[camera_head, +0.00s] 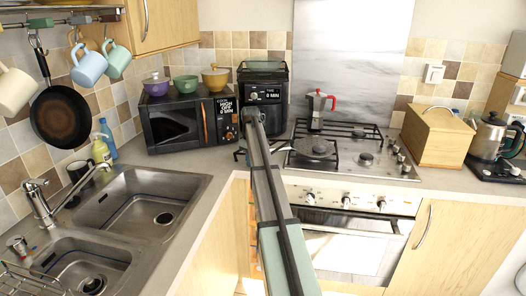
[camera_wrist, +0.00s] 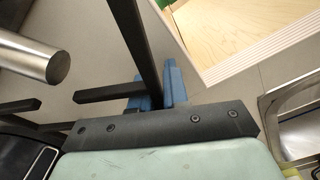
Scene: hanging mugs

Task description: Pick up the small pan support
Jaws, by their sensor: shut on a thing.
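The small pan support (camera_wrist: 137,38) is a black frame of thin bars in the wrist view, with prongs reaching to the left. My gripper (camera_wrist: 157,88) has blue fingertips and is shut on one bar of it. In the head view my arm runs up the middle to the counter left of the hob, and it hides most of the gripper and the held support.
A coffee machine (camera_head: 265,80) and a microwave (camera_head: 180,125) with bowls on top stand behind my arm. The sink (camera_head: 150,205) is at left. A wooden bread box (camera_head: 436,137) and a kettle (camera_head: 488,137) are at right. In the wrist view a metal cylinder (camera_wrist: 35,55) is close at left.

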